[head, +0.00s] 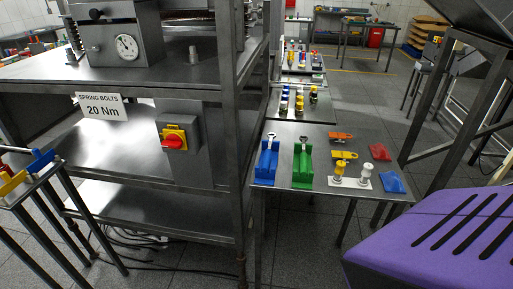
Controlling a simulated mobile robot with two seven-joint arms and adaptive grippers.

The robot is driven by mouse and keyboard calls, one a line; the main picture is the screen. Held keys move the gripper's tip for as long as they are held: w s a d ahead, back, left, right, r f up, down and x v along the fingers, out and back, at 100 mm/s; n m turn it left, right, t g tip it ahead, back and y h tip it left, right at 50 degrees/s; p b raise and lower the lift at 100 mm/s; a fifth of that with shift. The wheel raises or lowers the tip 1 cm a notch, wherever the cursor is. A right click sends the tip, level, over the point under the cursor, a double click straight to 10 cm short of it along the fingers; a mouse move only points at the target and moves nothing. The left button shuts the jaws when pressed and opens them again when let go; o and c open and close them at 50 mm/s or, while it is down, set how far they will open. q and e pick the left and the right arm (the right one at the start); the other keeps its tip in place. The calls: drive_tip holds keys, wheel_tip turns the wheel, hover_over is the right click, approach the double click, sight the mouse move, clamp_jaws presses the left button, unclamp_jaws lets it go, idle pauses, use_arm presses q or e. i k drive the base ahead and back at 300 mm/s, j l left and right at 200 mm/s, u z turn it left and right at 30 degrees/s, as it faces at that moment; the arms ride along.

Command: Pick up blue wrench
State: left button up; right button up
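A blue holder (266,165) stands on the small metal table to the right of the steel rack. A metal wrench (271,139) sticks up at its back end, with its ring-shaped head showing. Most of that wrench is hidden by the holder, so I cannot tell its full colour. A green holder (303,167) stands just to the right with a similar metal wrench (303,142) in it. Neither of my grippers shows in the head view.
Beside the holders on the metal table (325,198) are orange and yellow parts (344,155), yellow and white fittings (339,173), and red (380,152) and blue (394,183) blocks. The steel rack (232,130) borders the table's left side. More tables stand behind.

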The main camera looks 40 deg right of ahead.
sight(265, 165)
drive_tip(key=z, duration=1.25)
drive_tip(key=i+l, duration=0.1)
drive_tip(key=l, duration=0.15)
drive_tip(key=j+u, duration=0.05)
